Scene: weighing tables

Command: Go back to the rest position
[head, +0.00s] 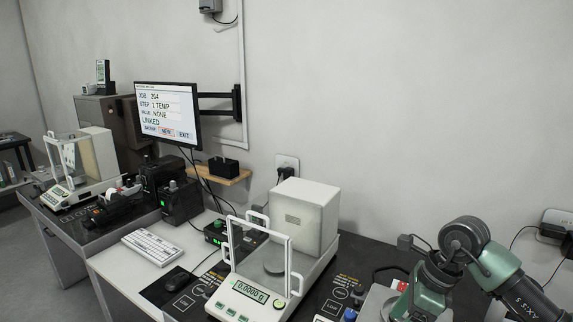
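My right arm comes in at the lower right with green and dark links. It bends at a dark joint and a green link runs down to the bottom edge. The fingers of my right gripper do not show. My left arm and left gripper are out of view. No held object is visible.
A balance (252,299) with a glass shield reads 0.0000 g on the near table. A keyboard (153,247) and a mouse (177,277) lie left of it. A monitor (168,115) hangs on a wall arm. Another balance (62,196) stands at far left.

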